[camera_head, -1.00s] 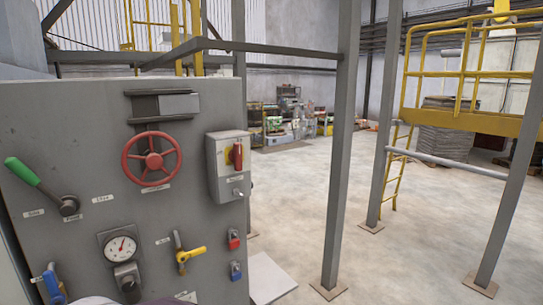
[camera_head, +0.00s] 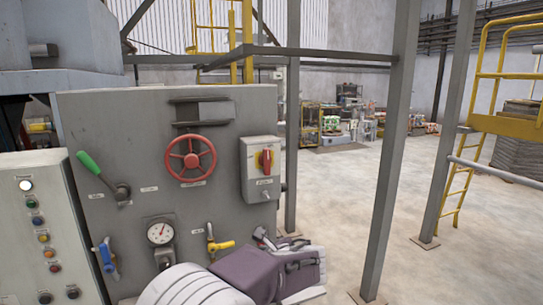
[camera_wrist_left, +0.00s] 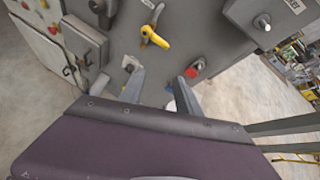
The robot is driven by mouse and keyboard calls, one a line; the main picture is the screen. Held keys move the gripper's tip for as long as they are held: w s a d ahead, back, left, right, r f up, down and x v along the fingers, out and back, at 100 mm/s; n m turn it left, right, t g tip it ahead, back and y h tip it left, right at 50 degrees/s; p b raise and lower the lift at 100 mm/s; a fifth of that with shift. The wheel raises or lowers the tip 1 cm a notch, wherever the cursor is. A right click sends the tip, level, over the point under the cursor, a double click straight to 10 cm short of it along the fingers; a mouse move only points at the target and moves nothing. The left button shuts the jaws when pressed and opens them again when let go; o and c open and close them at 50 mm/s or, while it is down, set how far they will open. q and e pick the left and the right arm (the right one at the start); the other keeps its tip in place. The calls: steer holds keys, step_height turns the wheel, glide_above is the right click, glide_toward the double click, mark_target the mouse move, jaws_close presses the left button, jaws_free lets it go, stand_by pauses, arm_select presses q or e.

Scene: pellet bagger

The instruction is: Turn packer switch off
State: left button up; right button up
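The packer switch (camera_head: 266,160) is a red handle on a yellow plate. It stands upright on the front of a grey box (camera_head: 250,185) at the right side of the panel. The label under it is too small to read surely. My left gripper (camera_head: 290,245) is below the box, in front of the panel's lower right corner, apart from the switch. In the left wrist view its two fingers (camera_wrist_left: 160,88) are spread with nothing between them. That view shows the box's lower part (camera_wrist_left: 250,12), with the red handle out of sight. My right gripper is not in view.
The panel (camera_head: 110,110) also carries a red handwheel (camera_head: 190,158), a green lever (camera_head: 97,168), a gauge (camera_head: 160,232) and a yellow valve handle (camera_head: 220,246). A red padlock (camera_wrist_left: 194,70) hangs near my left fingers. A grey post (camera_head: 388,170) stands right of the panel.

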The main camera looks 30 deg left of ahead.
arm_select(q)
steer(key=w+r+m+t+y+p, duration=0.1)
steer(key=w+r+m+t+y, duration=0.15)
steer(key=r, duration=0.55)
steer(key=w+r+m+t+y+p, duration=0.15)
steer(key=w+r, duration=0.25)
steer(key=r, duration=0.5)
steer(key=m+t, duration=0.1)
steer(key=t, duration=0.1)
glide_toward(268, 161)
steer(key=p+x, duration=0.5)
steer(key=x, duration=0.4)
steer(key=shift+w+a+r, duration=0.1)
steer(key=shift+w, duration=0.1)
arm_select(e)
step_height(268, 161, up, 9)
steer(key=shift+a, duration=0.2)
arm_select(q)
jaws_close()
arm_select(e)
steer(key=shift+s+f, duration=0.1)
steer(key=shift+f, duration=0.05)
